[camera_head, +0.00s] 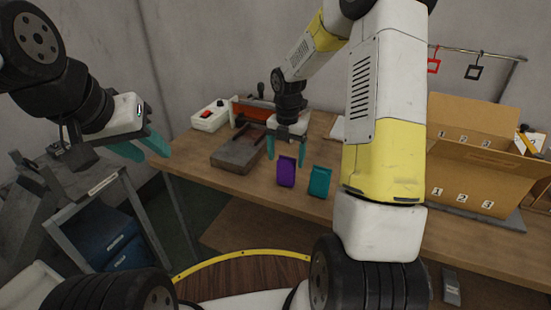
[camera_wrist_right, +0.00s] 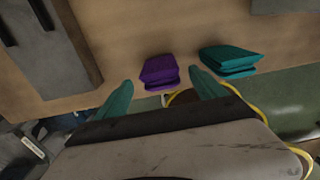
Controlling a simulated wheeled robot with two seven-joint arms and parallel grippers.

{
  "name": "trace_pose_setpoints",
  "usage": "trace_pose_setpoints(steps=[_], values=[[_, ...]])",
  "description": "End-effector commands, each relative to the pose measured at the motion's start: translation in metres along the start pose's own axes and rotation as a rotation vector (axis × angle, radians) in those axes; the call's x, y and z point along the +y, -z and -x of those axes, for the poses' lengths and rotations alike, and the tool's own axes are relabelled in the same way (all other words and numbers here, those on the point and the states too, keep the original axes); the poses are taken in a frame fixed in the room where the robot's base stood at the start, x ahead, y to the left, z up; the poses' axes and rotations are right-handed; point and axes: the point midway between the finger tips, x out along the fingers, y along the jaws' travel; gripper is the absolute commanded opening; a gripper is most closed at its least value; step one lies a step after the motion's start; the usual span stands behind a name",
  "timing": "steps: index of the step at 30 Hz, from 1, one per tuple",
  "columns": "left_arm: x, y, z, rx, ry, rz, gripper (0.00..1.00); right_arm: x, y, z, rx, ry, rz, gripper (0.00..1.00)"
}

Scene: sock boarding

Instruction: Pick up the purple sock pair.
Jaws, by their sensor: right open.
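The purple sock pair (camera_head: 287,172) stands as a small folded bundle near the front edge of the wooden table (camera_head: 240,190). My right gripper (camera_head: 286,152) is open just above and behind it, one finger to each side in the picture. In the right wrist view the purple sock pair (camera_wrist_right: 160,72) lies ahead of the gap between the open, empty fingertips (camera_wrist_right: 160,88), apart from both. A teal sock pair (camera_head: 320,181) stands to its right, also in the wrist view (camera_wrist_right: 230,60). My left gripper (camera_head: 152,152) is open and empty, left of the table.
A grey and orange device (camera_head: 238,152) sits left of the socks, with a white box with a red switch (camera_head: 209,116) behind. A cardboard box (camera_head: 475,185) with compartments numbered 1, 2, 3 stands at right. My right arm hides the table's middle.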

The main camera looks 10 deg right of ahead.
Motion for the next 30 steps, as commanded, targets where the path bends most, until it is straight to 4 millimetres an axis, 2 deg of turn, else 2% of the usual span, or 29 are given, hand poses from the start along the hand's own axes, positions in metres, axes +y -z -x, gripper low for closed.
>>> trace_pose_setpoints(steps=[15,24,30], values=[[0.0,0.0,0.0,-0.001,0.0,0.0,0.36,0.0,0.0,-0.067,0.003,0.002,-0.001,0.8],[0.0,0.0,0.0,-0.001,0.0,0.0,0.36,0.0,-0.001,-0.072,0.0,0.0,-0.002,0.8],[0.0,0.0,0.0,-0.001,0.0,0.0,0.36,0.0,-0.001,-0.072,0.0,0.0,-0.002,0.41]])
